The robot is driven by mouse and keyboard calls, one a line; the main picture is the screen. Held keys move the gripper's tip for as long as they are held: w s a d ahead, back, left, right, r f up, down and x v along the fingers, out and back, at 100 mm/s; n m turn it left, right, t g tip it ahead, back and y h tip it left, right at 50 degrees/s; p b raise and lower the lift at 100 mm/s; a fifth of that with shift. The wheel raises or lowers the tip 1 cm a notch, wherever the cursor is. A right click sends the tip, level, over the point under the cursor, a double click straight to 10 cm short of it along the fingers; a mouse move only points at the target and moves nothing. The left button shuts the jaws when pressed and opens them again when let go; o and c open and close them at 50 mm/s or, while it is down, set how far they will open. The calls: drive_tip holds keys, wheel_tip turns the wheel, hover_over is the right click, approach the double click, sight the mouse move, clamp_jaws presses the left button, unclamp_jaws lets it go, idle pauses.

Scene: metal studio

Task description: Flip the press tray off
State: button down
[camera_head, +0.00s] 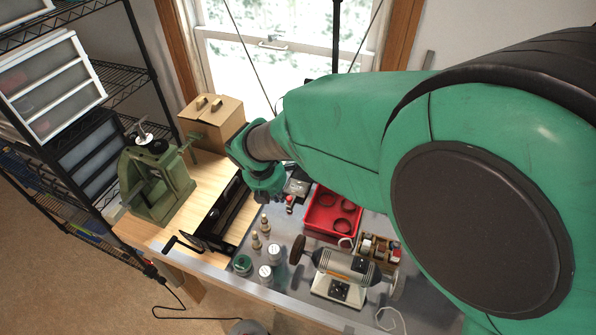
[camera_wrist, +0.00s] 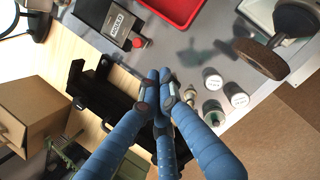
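A green press (camera_head: 170,190) stands upright at the left end of the bench, and part of it shows at the bottom left of the wrist view (camera_wrist: 65,155). I cannot make out a separate press tray on it. A long black device with a crank handle (camera_head: 222,212) lies beside it on the wooden board; its black frame also shows in the wrist view (camera_wrist: 88,88). My gripper (camera_wrist: 163,76) has its blue fingers drawn together at the tips, with nothing seen between them. It is over the black frame. My arm hides the fingers in the head view.
A red tray (camera_head: 322,232) with round items lies right of my wrist. A bench grinder (camera_head: 345,270), white-lidded jars (camera_head: 274,252) and small brass pieces stand in front. A cardboard-brown box (camera_head: 212,120) is behind the press. A wire shelf (camera_head: 125,85) borders the left.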

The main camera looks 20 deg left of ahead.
drive_tip(key=shift+s+a+f+n, duration=0.3)
drive_tip(key=shift+a+f, duration=0.1)
drive_tip(key=shift+a, duration=0.15)
drive_tip(key=shift+s+a+f+n, duration=0.2)
drive_tip(key=shift+a+f+n, duration=0.15)
drive_tip(key=shift+a, duration=0.15)
drive_tip(key=b+x, duration=0.1)
drive_tip(key=x, duration=0.9)
drive_tip(key=shift+f, duration=0.2)
drive_tip(key=shift+w+d, duration=0.25)
drive_tip(key=shift+w, duration=0.85)
drive_tip(key=shift+w+d+f+b, duration=0.1)
drive_tip(key=shift+w+b, duration=0.2)
drive_tip(key=shift+w, duration=0.55)
drive_tip(key=shift+w, duration=0.1)
